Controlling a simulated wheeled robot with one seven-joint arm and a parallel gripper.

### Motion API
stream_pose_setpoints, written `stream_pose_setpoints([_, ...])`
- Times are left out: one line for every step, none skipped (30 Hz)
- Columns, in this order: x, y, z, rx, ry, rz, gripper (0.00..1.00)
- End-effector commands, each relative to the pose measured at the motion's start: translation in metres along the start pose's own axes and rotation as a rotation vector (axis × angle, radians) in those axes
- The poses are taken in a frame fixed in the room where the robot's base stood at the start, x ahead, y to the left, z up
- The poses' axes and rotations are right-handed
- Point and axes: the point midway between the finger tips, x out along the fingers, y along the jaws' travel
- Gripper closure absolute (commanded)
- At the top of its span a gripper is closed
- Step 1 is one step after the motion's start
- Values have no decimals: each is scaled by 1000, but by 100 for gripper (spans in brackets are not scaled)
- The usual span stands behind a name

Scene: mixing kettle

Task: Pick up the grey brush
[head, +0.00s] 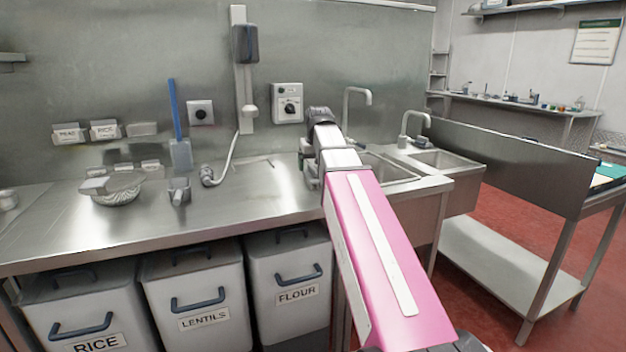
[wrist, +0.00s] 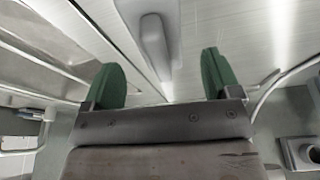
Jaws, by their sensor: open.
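A pale grey, elongated object, which looks like the grey brush (wrist: 154,45), lies on the steel surface in the wrist view. It shows beyond and between my gripper's fingertips, with a clear gap to both. My gripper (wrist: 163,70) is open, its two green fingers apart with nothing between them. In the head view my gripper (head: 308,166) is low over the counter, left of the sinks and partly hidden by my arm. I cannot make out the brush in the head view; my pink arm covers that part of the counter.
Sinks with taps (head: 358,97) are right of my gripper. A hose (head: 220,168), a blue-handled scraper (head: 175,115) and a woven bowl (head: 117,190) are to the left on the steel counter (head: 110,235). Wall sockets (head: 288,104) are behind. Bins (head: 290,285) stand below.

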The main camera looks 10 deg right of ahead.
Motion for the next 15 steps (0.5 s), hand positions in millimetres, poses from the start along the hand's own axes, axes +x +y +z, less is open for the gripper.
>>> stream_pose_setpoints([5, 0, 0, 0, -1, 0, 17])
stream_pose_setpoints([8, 0, 0, 0, 0, 0, 17])
stream_pose_setpoints([12, 0, -1, 0, -1, 0, 17])
stream_pose_setpoints([16, 0, -1, 0, -2, 0, 17])
stream_pose_setpoints([21, 0, -1, 0, -2, 0, 17])
stream_pose_setpoints([26, 0, -1, 0, -2, 0, 17])
stream_pose_setpoints([30, 0, -1, 0, -1, 0, 17])
stream_pose_setpoints([34, 0, -1, 0, -1, 0, 17])
stream_pose_setpoints([38, 0, -1, 0, -2, 0, 17])
stream_pose_setpoints([41, 0, -1, 0, -2, 0, 17])
stream_pose_setpoints([43, 0, -1, 0, -2, 0, 17])
stream_pose_setpoints([45, 0, -1, 0, -1, 0, 17])
stream_pose_setpoints([46, 0, -1, 0, 0, 0, 17])
stream_pose_setpoints([46, 0, -1, 0, 0, 0, 17])
stream_pose_setpoints([46, 0, -1, 0, 0, 0, 17])
